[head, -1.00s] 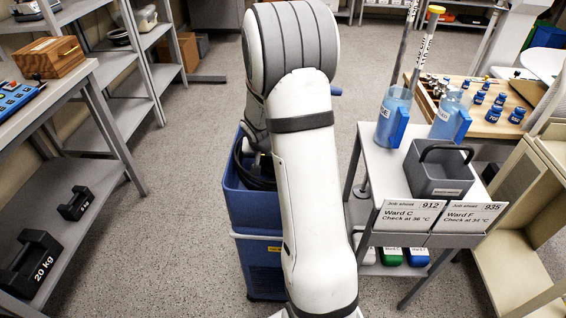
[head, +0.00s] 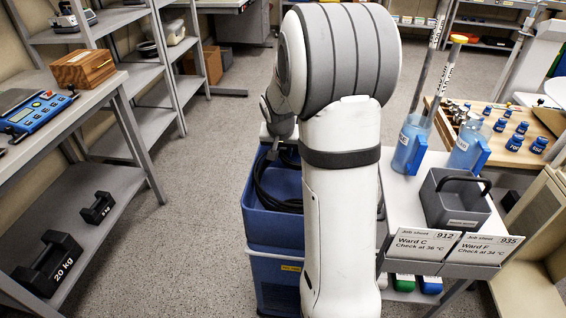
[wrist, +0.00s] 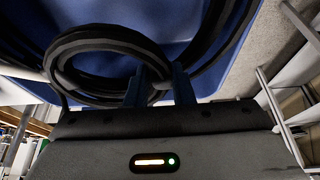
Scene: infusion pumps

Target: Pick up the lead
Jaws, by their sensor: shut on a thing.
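The lead is a black coiled cable (head: 264,190) at the top of a blue bin (head: 268,228) in the head view, partly hidden by my arm. In the wrist view the coil (wrist: 100,42) fills the upper left, against the blue of the bin. My gripper (wrist: 160,78) has its two blue fingers shut on the coil's edge. I cannot tell whether the whole coil is clear of the bin.
On the right stands a trolley with blue jugs (head: 409,148), a grey caddy (head: 452,204) and job sheets (head: 420,246). On the left is a bench with a wooden box (head: 82,69), a blue device (head: 36,115) and black weights (head: 50,262) below. The floor between is clear.

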